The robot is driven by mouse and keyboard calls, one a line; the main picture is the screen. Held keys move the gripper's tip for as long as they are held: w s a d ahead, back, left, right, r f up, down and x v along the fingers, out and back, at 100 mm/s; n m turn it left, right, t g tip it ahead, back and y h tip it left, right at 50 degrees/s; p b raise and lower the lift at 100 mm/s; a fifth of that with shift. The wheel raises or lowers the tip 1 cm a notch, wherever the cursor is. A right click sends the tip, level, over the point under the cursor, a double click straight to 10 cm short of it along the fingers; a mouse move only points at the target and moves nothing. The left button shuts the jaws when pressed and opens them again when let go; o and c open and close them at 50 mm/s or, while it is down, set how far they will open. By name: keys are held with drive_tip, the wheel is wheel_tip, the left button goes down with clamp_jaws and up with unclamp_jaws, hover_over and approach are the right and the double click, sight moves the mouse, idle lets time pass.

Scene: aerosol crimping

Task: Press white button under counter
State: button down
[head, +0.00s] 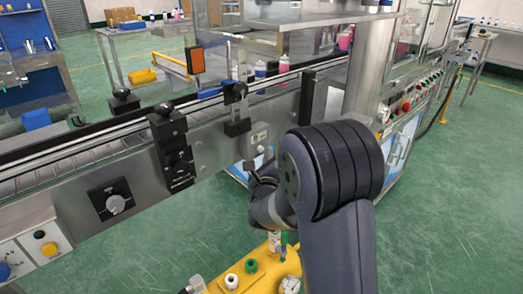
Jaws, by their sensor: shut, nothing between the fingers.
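The counter (259,136) is a small light display box on the metal side of the conveyor. A small round white button (261,149) sits just below it. My gripper (252,167) is dark and small in the head view, just below and slightly left of the button. It is shut and empty. My arm's large dark joint stands to the right and partly hides the wrist. I cannot tell whether the fingertips touch the panel or stay in front of it.
The conveyor (140,127) crosses the view, with pink bottles (345,40) farther back. A black bracket (172,150) and a knob panel (113,200) stick out left of the button. A yellow tank (250,275) with valves and a gauge stands below. Green floor is open at right.

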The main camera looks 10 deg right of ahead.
drive_tip(key=shift+w+a+b, duration=0.25)
drive_tip(key=shift+w+b, duration=0.1)
drive_tip(key=shift+b, duration=0.25)
drive_tip(key=shift+w+a+b, duration=0.25)
drive_tip(key=shift+w+b, duration=0.1)
drive_tip(key=shift+w, duration=0.05)
idle(0.6)
idle(0.3)
drive_tip(key=shift+s+d+b, duration=0.5)
drive_tip(key=shift+s+b, duration=0.25)
drive_tip(key=shift+b, duration=0.05)
drive_tip(key=s+d+b, duration=0.1)
drive_tip(key=s, duration=0.1)
drive_tip(key=s+d+b, duration=0.1)
drive_tip(key=s+b, duration=0.1)
drive_tip(key=shift+d, duration=0.4)
